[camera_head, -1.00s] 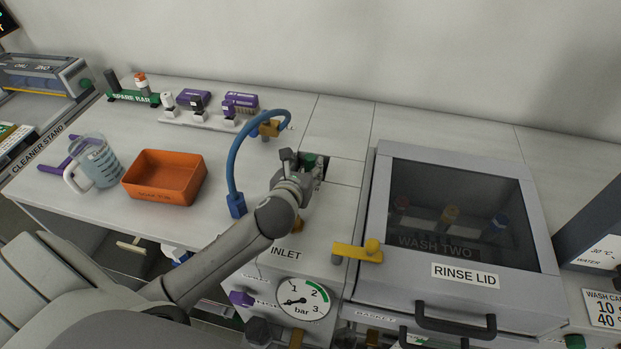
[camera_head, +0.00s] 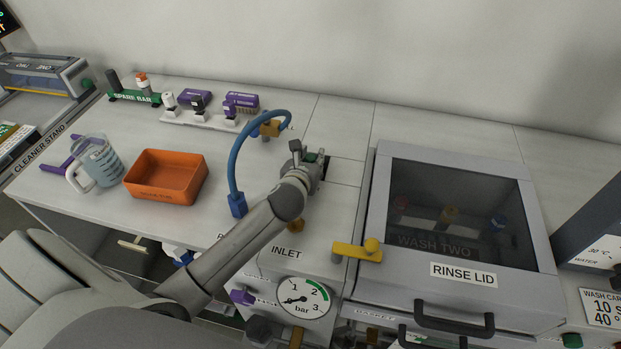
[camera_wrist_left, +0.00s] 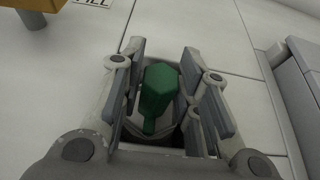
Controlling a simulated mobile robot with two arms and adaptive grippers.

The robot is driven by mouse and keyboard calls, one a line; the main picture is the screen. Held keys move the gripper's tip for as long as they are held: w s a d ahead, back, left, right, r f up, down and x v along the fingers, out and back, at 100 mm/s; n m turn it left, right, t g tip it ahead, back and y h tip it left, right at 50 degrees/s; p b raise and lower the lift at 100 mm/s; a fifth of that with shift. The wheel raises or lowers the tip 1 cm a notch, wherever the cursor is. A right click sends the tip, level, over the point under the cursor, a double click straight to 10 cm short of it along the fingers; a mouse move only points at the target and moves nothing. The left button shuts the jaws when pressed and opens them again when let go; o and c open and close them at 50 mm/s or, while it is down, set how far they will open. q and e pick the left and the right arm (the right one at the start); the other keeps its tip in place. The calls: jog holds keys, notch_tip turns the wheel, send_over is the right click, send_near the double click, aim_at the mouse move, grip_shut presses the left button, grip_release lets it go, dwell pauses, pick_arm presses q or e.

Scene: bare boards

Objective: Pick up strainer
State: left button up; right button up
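A green part with a faceted top (camera_wrist_left: 158,90), which I take to be the strainer's grip, stands in a dark square opening in the white worktop. In the left wrist view it sits between my finger pads, with a gap visible on at least the right side. My left gripper (camera_wrist_left: 172,88) is open around it. In the head view the left gripper (camera_head: 311,160) is over the opening, and only a bit of green (camera_head: 311,157) shows between its fingers. The strainer's lower part is hidden in the opening. My right gripper is not in view.
A blue hose (camera_head: 233,165) arches just left of my left arm. A yellow lever (camera_head: 357,252) and the rinse lid unit (camera_head: 461,272) stand to the right. An orange tray (camera_head: 166,194) and a measuring jug (camera_head: 98,162) are at left. The worktop behind the gripper is clear.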

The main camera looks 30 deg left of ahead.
pick_arm(q)
grip_shut()
jog(key=shift+r, duration=0.15)
